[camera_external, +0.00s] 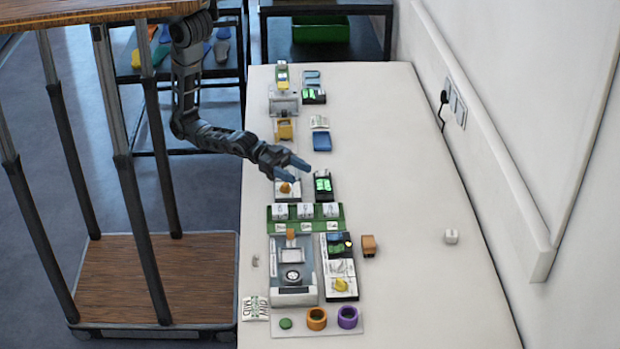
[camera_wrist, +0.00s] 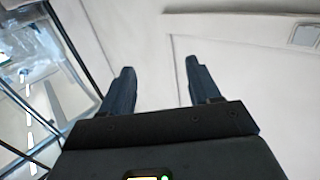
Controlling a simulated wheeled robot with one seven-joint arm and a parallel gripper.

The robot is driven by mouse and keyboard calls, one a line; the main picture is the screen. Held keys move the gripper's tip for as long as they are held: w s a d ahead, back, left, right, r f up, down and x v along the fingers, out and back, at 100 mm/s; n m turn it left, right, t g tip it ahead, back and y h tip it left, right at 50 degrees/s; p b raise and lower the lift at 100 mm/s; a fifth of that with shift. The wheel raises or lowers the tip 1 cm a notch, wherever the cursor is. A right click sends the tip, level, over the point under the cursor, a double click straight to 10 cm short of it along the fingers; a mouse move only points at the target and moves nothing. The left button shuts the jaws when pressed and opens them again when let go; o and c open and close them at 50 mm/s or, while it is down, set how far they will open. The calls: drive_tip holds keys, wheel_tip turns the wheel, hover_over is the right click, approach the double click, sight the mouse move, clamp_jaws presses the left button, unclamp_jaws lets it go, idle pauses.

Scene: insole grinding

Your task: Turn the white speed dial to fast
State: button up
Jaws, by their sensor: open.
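I cannot make out a dial that is clearly the white speed dial. A grey machine (camera_external: 307,257) at the near end of the table has a pale round part (camera_external: 292,276) that may be a dial; its marks are too small to read. My gripper (camera_external: 301,172) is open and empty, over the table's left side. Its two spread fingers show in the wrist view (camera_wrist: 159,70), with only pale surfaces between them and no dial.
A black unit with a green display (camera_external: 323,186) stands close to my gripper. A green rack (camera_external: 336,224) with white cards lies nearer. Another yellow knob (camera_external: 341,285), an orange block (camera_external: 368,245) and a small white block (camera_external: 451,236) are on the table (camera_external: 410,180). Its right side is mostly clear.

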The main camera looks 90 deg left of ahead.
drive_tip(key=w+d+f+m+g+y+b, duration=0.1)
drive_tip(key=w+d+f+m+g+b, duration=0.15)
drive_tip(key=d, duration=1.25)
drive_tip(key=r+n+g+y+b, duration=0.1)
drive_tip(key=n+y+b, duration=0.3)
drive_tip(key=y+b, duration=0.25)
hover_over(339, 262)
drive_tip(key=a, duration=0.1)
drive_tip(key=f+g+y, duration=0.1)
drive_tip(key=f+g, duration=0.1)
drive_tip(key=f, duration=0.1)
drive_tip(key=f+n+g+y+b, duration=0.1)
drive_tip(key=f, duration=0.2)
drive_tip(key=f+g+y, duration=0.1)
drive_tip(key=f+g, duration=0.1)
drive_tip(key=f, duration=0.1)
drive_tip(key=shift+s+d+f+g, duration=0.1)
drive_tip(key=shift+s+d+g, duration=0.15)
drive_tip(key=shift+d+g, duration=0.1)
drive_tip(key=c, duration=1)
